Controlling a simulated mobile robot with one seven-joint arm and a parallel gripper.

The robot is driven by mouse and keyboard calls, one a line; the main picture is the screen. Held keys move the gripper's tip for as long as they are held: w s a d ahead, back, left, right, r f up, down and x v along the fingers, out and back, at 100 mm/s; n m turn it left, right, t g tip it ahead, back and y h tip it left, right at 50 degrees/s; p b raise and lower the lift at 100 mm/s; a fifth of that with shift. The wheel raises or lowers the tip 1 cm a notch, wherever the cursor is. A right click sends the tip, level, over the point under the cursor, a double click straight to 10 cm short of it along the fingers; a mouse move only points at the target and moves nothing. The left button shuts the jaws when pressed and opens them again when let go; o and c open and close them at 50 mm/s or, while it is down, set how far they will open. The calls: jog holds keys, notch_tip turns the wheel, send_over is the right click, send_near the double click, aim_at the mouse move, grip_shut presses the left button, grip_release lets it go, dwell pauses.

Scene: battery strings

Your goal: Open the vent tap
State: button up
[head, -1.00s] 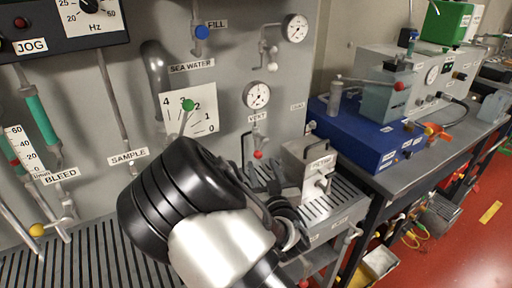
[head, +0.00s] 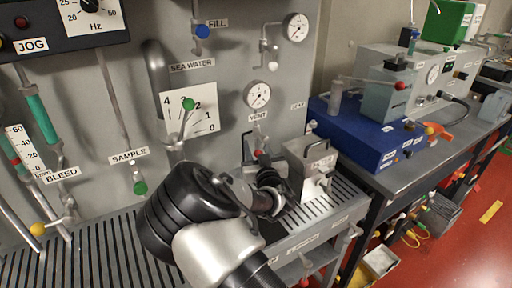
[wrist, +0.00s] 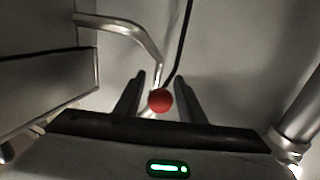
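The vent tap's red ball knob (head: 258,153) sits below the VENT label (head: 258,116) on the grey panel, under a round gauge (head: 257,94). In the wrist view the red knob (wrist: 160,101) shows between the two dark fingers, with a bent metal pipe (wrist: 135,36) running down to it. My gripper (wrist: 160,78) is open, one finger on each side of the knob. I cannot tell whether either finger touches it. In the head view my gripper (head: 264,168) is at the knob, its fingers partly hidden by my arm.
A metal box (head: 310,168) with a handle stands close to the right of my gripper on the slotted drain tray (head: 345,198). A green-knobbed lever (head: 188,105) and a green sample knob (head: 140,187) are to the left. The blue unit (head: 350,134) is farther right.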

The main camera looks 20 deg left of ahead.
jog(key=c, duration=0.8)
jog(key=shift+f+b, duration=0.15)
jog(key=shift+b, duration=0.3)
jog(key=n+b, duration=0.2)
jog(key=b, duration=0.3)
jog(key=w+d+n+t+y+b, duration=0.1)
jog(key=n+b, duration=0.1)
jog(key=b, duration=0.3)
jog(key=shift+w+f, duration=0.15)
jog(key=shift+w+d+r+n+y+b, duration=0.2)
jog(key=shift+r+n+y+b, duration=0.1)
jog(key=shift+n+b, duration=0.7)
